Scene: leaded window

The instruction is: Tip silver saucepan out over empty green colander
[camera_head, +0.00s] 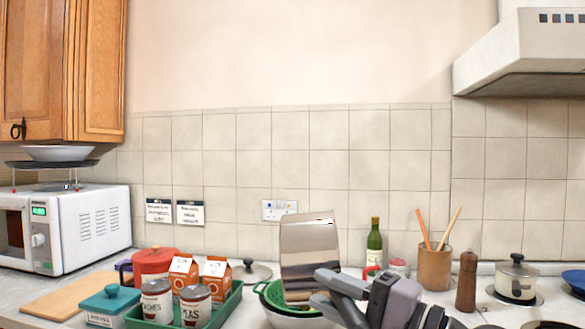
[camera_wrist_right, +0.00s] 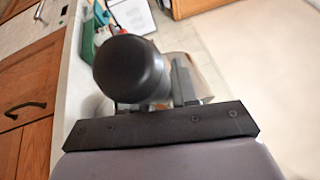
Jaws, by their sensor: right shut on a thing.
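The silver saucepan (camera_head: 310,250) is held steeply tilted above the counter in the head view, and I cannot see into it. Its lower end overlaps the green colander (camera_head: 270,292) in the picture, and I cannot tell whether they touch. The colander's inside is mostly hidden behind the pan and my arm. My right gripper (camera_head: 338,284) is shut on the saucepan's handle. In the right wrist view the black rounded handle end (camera_wrist_right: 130,68) is close to the jaws, with part of the silver pan (camera_wrist_right: 190,66) beyond. My left gripper is not in view.
Left of the colander stands a green tray (camera_head: 234,300) with cans and cartons. A loose lid (camera_head: 252,272) lies behind. A microwave (camera_head: 85,228) is far left.

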